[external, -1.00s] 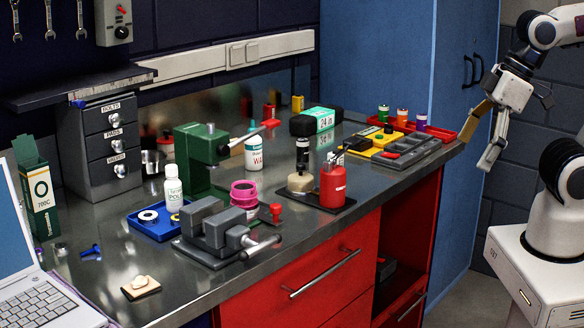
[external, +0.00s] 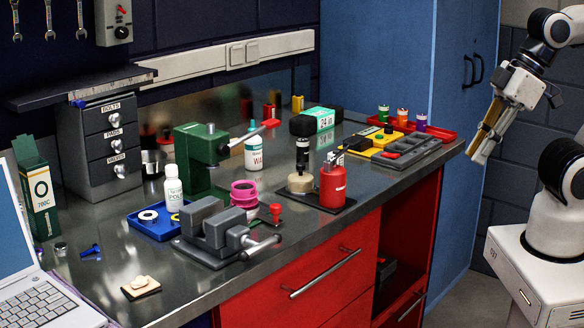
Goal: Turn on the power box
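The power box (external: 114,22) is a grey box mounted on the dark wall at the upper left of the external view. It has a black knob (external: 122,32) on its lower front and a small red spot above it. My gripper (external: 480,152) is at the far right, in front of the blue cabinet and beyond the bench's right end. It points down and to the left. Its fingers lie close together and appear shut, with nothing seen between them. It is far from the power box and touches nothing.
The bench (external: 105,272) holds a green press (external: 200,150), a grey vise (external: 215,228), a red bottle (external: 333,185), white bottles and a red tray (external: 440,132). A drawer unit (external: 105,145) and shelf (external: 80,85) stand below the power box. Wrenches hang left of it.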

